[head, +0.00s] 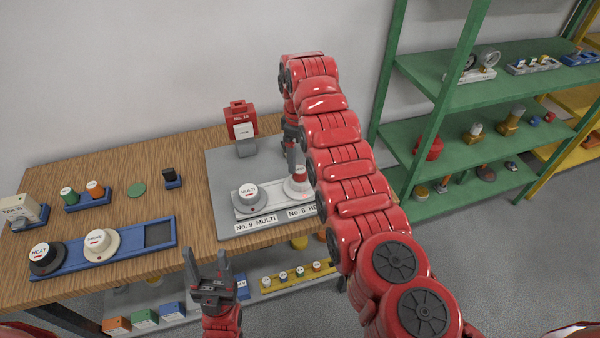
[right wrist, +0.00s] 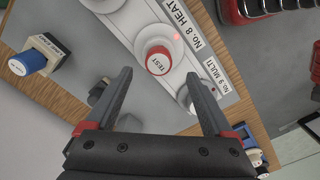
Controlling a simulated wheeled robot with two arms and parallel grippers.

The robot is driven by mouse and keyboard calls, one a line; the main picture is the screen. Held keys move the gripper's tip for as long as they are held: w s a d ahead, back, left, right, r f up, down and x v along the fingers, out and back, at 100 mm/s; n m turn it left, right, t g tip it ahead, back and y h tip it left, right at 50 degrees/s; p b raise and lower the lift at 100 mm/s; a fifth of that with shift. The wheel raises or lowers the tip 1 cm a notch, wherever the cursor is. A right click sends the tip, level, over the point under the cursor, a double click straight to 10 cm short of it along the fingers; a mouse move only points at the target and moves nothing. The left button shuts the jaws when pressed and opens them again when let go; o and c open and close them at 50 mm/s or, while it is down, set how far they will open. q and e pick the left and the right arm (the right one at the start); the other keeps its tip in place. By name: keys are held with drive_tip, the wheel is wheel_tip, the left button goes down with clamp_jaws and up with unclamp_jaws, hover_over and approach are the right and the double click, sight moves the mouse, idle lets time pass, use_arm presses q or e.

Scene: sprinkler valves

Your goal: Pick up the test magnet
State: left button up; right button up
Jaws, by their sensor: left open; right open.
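The test magnet is a short red-and-white cylinder marked TEST (right wrist: 157,60) in the right wrist view. It stands on the white round detector labelled No. 8 HEAT, and partly shows in the head view (head: 300,174) beside my right arm. My right gripper (right wrist: 160,76) is open and empty, its fingers pointing toward the magnet, with the magnet between and beyond the tips. In the head view the right gripper (head: 291,148) is mostly hidden by its arm. My left gripper (head: 206,262) is open and empty in front of the table edge.
The No. 9 MULTI detector (head: 249,193) stands left of the magnet on the same strip. A red box (head: 240,119) stands behind. A blue tray (head: 160,235) holds two detectors at front left. A blue cylinder (right wrist: 27,61) stands nearby in the wrist view. Green shelves (head: 470,110) are right.

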sight(300, 169)
drive_tip(key=shift+f, duration=0.55)
drive_tip(key=shift+f+p, duration=0.25)
drive_tip(key=shift+p, duration=0.2)
wheel_tip(300, 169, down, 4)
drive_tip(key=shift+d+f+p, duration=0.1)
drive_tip(key=shift+d+p, duration=0.05)
drive_tip(key=shift+p, duration=0.4)
drive_tip(key=shift+w+f, duration=0.1)
drive_tip(key=shift+f, duration=0.1)
clamp_jaws()
